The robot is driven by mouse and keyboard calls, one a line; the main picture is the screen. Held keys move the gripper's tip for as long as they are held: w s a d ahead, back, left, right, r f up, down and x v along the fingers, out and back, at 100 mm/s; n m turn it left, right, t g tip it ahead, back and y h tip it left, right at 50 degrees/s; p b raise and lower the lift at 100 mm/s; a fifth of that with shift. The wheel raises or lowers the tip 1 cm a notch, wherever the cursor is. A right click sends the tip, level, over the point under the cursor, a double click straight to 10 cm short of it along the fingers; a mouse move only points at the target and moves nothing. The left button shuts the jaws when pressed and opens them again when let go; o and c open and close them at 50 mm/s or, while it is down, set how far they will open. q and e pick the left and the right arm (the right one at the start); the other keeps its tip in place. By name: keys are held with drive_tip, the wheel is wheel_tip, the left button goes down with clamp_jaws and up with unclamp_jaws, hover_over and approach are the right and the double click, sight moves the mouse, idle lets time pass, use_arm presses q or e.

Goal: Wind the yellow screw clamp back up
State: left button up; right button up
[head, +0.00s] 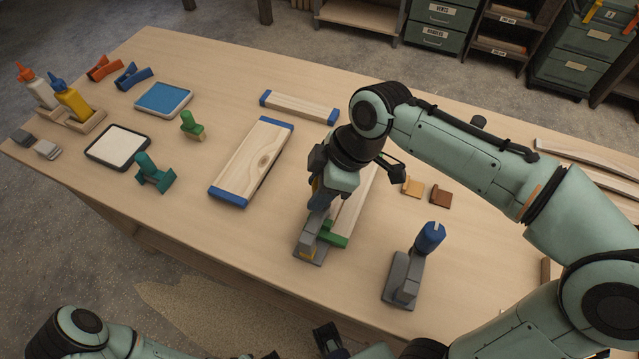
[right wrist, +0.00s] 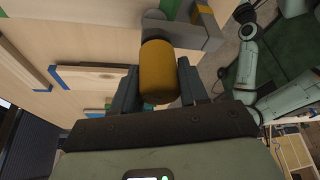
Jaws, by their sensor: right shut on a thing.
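The yellow screw clamp (head: 308,252) has a grey body and stands at the front edge of the table, at the green end of a wooden board (head: 352,208). My right gripper (head: 318,203) is above the clamp and mostly hides its handle in the head view. In the right wrist view, the yellow handle (right wrist: 158,75) sits between the two fingers of my right gripper (right wrist: 157,88), which is shut on it. The grey clamp body (right wrist: 185,34) shows beyond it. My left gripper (head: 330,342) shows only in part at the bottom of the head view; its opening is unclear.
A similar clamp with a blue handle (head: 430,237) stands to the right. A blue-ended board (head: 252,162) lies to the left, and two small blocks (head: 413,187) lie behind. Glue bottles (head: 72,100), trays and stamps occupy the left part of the table (head: 190,222).

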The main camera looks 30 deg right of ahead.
drive_tip(key=shift+f+n, duration=0.1)
drive_tip(key=shift+n, duration=0.2)
drive_tip(key=o, duration=1)
drive_tip(key=shift+c, duration=0.2)
drive_tip(key=p+v, duration=0.2)
drive_tip(key=v, duration=1.1)
drive_tip(key=shift+r, duration=0.25)
